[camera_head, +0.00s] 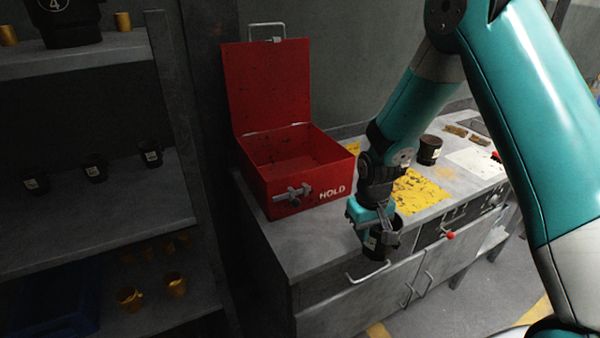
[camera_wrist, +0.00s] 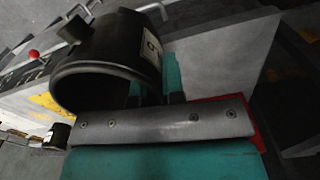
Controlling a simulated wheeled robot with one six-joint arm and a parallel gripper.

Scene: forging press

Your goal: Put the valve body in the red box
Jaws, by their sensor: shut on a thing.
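The red box (camera_head: 305,187) stands on the left end of the bench, marked HOLD, with its lid (camera_head: 268,86) raised and its inside looking empty. My gripper (camera_head: 377,225) is to the right of and in front of the box, near the bench's front edge. It is shut on a dark cylindrical part with a white label, which I take as the valve body (camera_head: 383,240). In the wrist view the valve body (camera_wrist: 108,58) shows its open round end, held beside the gripper. A piece of the red box (camera_wrist: 250,125) shows behind the gripper there.
A yellow mat (camera_head: 420,190) and another dark cylinder (camera_head: 429,150) are on the bench to the right. A shelf (camera_head: 95,215) with dark cups and brass parts stands at the left. A drawer handle (camera_head: 368,273) juts from the bench front.

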